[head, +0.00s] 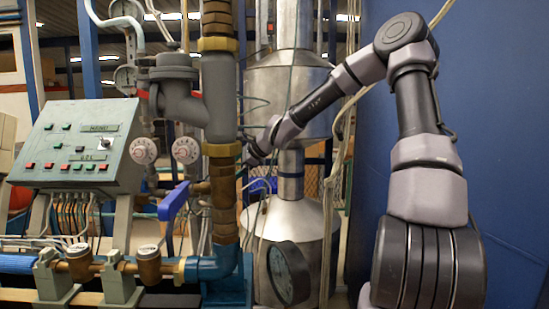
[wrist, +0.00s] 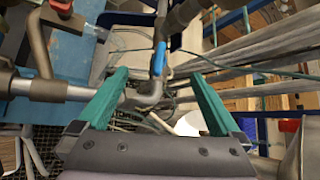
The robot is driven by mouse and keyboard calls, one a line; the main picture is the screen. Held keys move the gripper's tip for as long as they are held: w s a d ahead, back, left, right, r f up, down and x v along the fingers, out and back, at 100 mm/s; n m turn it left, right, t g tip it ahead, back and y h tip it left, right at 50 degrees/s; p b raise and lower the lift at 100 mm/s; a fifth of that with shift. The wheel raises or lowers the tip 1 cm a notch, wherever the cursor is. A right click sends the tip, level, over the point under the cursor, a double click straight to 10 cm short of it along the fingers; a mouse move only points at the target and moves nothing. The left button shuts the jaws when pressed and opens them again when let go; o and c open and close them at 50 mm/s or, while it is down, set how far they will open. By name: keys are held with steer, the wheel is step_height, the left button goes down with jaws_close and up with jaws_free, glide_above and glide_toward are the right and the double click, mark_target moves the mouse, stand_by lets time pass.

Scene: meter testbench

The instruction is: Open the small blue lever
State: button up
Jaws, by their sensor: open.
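A small blue lever (wrist: 160,58) shows in the wrist view, thin and running lengthwise on a grey pipe fitting. It lies between the lines of my fingers, near the tips, and looks apart from both. My gripper (wrist: 160,75) is open, its two green fingers spread with nothing held between them. In the head view a blue lever handle (head: 174,201) stands tilted on the piping left of the thick vertical pipe; I cannot tell whether it is the same lever. My arm reaches in from the right there, and its fingers are hidden behind or beside that pipe.
The thick vertical pipe (head: 219,110) stands close beside my gripper. A control panel (head: 80,143) is at the left and a metal tank (head: 290,90) behind. A round gauge (head: 288,272) sits low in front. A blue wall (head: 490,120) bounds the right.

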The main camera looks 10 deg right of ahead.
steer(key=s+d+r+n+h, duration=0.3)
steer(key=s+d+r+n, duration=0.1)
steer(key=s, duration=0.5)
steer(key=s+d+r+n+h, duration=0.2)
steer(key=s+d+r+n, duration=0.2)
steer(key=s, duration=0.6)
steer(key=shift+s+d+r+n+g+h, duration=0.2)
steer(key=shift+d+r+n+g+h, duration=0.15)
steer(key=shift+d+n, duration=0.8)
